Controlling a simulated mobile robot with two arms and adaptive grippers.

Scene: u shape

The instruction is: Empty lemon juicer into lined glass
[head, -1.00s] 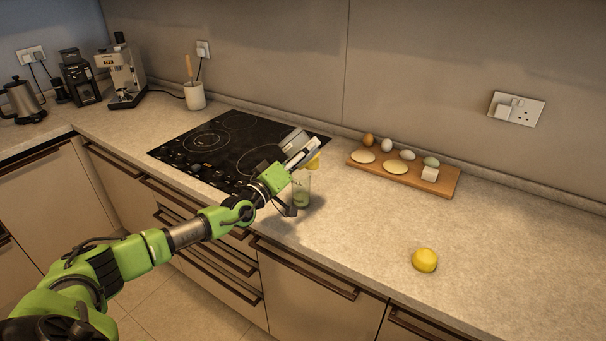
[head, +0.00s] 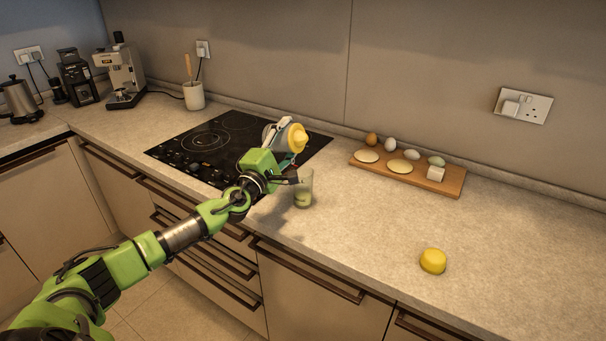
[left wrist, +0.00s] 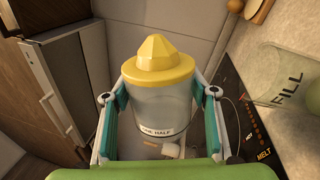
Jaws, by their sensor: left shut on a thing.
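The lemon juicer (head: 298,138) has a yellow cone top and a grey see-through body. In the left wrist view the juicer (left wrist: 158,106) shows a "ONE HALF" label between the fingers. My left gripper (head: 284,142) is shut on its body and holds it above the counter, behind the glass. In the head view it is tilted, its yellow top facing right. The lined glass (head: 304,190) stands upright on the counter beside the hob, with greenish liquid low inside. The glass also shows in the left wrist view (left wrist: 282,80), marked "FILL". My right gripper is out of view.
A yellow lemon piece (head: 433,262) lies on the open counter at the right. A wooden board (head: 450,188) with eggs and several pale pieces is near the wall. The black hob (head: 190,158) lies behind and left of the glass. The right counter is mostly clear.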

